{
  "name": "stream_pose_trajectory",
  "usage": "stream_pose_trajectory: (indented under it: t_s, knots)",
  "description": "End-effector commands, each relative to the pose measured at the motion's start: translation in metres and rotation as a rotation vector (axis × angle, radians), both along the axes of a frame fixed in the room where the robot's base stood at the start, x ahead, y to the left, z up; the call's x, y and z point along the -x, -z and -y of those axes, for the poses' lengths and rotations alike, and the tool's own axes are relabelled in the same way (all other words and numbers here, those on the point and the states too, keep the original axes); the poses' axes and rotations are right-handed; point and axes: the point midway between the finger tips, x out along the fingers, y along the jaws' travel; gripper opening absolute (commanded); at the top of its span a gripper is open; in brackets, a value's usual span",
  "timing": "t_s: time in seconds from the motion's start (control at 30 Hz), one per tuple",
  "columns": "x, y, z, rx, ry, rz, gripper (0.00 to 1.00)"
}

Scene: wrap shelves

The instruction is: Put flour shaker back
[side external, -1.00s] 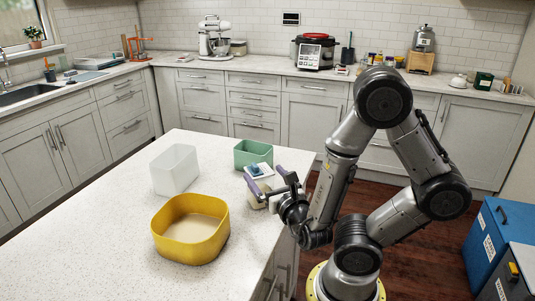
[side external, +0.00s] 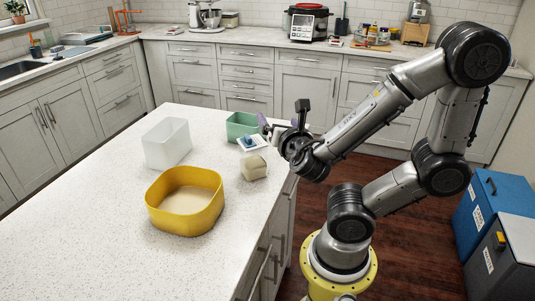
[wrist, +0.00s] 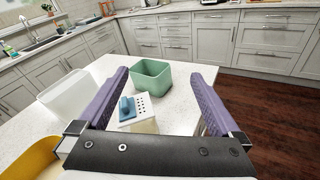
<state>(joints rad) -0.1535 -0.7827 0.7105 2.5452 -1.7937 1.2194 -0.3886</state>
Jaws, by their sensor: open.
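The flour shaker has a white lid with holes and a blue tab (side external: 250,142), over a pale body (side external: 254,167). It stands on the counter near its right edge, between the yellow tub and the green bin. In the wrist view the shaker's lid (wrist: 145,106) shows between the purple fingers, and its lower body is partly hidden by the gripper's dark front bar. My gripper (side external: 266,124) is open and empty in the side view, above and behind the shaker. In the wrist view the fingers of my gripper (wrist: 158,74) are spread wide, apart from the shaker.
A green bin (side external: 240,127) stands just behind the shaker. A white bin (side external: 166,145) is at the left and a yellow tub (side external: 160,213) with pale powder is in front. The counter (side external: 90,200) is clear at left and front.

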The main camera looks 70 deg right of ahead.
Motion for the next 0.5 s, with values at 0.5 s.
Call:
stream_pose_trajectory:
  t_s: [0.5]
  knots:
    - [0.067,0.046,-0.07,-1.173,0.785,0.609,1.0]
